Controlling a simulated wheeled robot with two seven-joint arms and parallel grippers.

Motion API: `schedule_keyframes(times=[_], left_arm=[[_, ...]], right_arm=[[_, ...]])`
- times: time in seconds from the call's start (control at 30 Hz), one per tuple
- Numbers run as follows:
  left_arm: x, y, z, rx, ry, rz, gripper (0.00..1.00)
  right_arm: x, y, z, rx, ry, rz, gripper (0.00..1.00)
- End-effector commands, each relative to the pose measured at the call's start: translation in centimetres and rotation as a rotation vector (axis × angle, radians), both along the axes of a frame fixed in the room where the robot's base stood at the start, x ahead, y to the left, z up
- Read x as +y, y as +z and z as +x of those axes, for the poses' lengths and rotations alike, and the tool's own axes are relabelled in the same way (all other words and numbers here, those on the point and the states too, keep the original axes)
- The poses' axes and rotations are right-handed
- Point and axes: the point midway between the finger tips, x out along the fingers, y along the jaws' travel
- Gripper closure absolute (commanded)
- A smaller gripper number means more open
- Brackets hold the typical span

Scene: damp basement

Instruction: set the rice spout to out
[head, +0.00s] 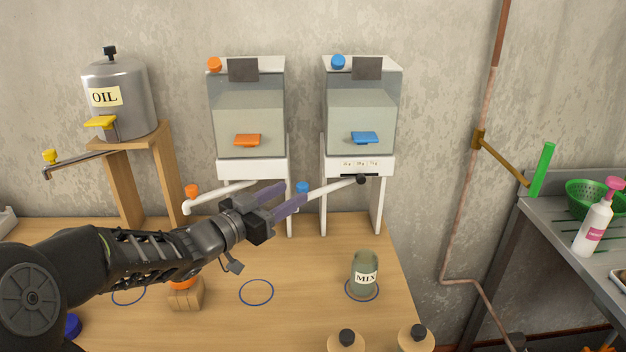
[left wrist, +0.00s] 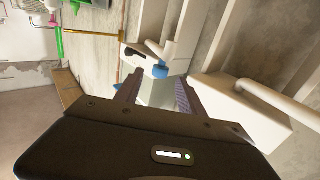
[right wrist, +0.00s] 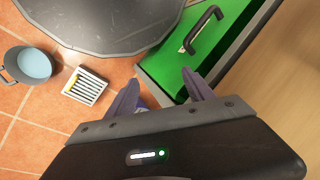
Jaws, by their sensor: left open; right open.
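Two clear dispensers stand on white stands: one with an orange lever (head: 247,140), one with a blue lever (head: 365,138). Which holds rice I cannot tell. Under the right one, a white spout (head: 330,189) points left, with a blue knob (head: 302,187) near its end. Under the left one, another white spout (head: 215,193) points left, with an orange knob (head: 192,190). My left gripper (head: 287,196) is open, its tips close to the blue knob, which shows between the fingers in the left wrist view (left wrist: 160,70); contact is unclear. My right gripper (right wrist: 160,88) is open and empty.
An oil tank (head: 118,95) stands on a wooden stand at left. A MIX jar (head: 364,270) sits on a blue ring. Two bottles stand at the front edge. A wooden block (head: 186,296) lies below my left arm. The right wrist view shows a green drawer (right wrist: 185,60).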

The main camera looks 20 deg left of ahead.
Motion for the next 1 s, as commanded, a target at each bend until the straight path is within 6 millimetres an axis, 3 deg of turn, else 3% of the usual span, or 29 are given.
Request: schedule_keyframes(times=[0.17,0.6,1.0], left_arm=[[-0.3,0.0,0.8,0.001,-0.002,0.000,0.54],[-2.3,0.0,6.6,0.001,-0.001,-0.001,0.54],[-2.6,0.0,7.4,0.000,0.000,0.000,0.54]], right_arm=[[0.0,0.1,0.0,-0.001,0.000,0.000,0.39],[0.0,0.9,0.1,-0.001,0.000,0.000,0.39],[0.0,1.0,0.0,-0.001,0.000,0.000,0.39]])
